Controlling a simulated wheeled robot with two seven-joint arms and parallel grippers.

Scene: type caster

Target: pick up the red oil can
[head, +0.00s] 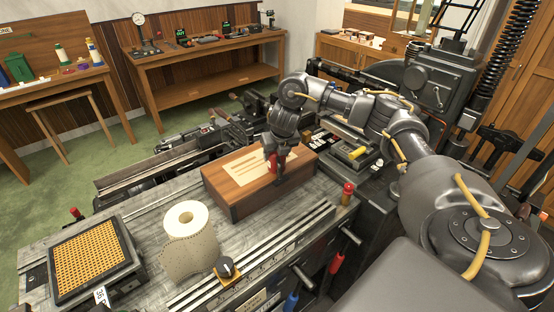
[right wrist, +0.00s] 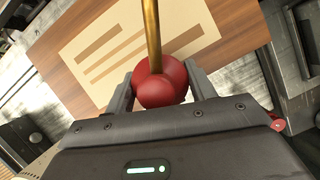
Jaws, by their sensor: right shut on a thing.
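The red oil can (right wrist: 160,84) has a round red body and a thin brass spout that points up in the right wrist view. In the head view a bit of its red body (head: 272,162) shows over the wooden box, mostly hidden by my gripper. My right gripper (head: 277,176) is shut on the can, and in the right wrist view (right wrist: 162,88) one finger lies on each side of the red body. I cannot tell whether the can touches the box top. My left gripper is not in view.
The wooden box (head: 225,185) with a pale label lies under my right gripper on the grey bench. Machine parts (head: 228,132) lie behind the box.

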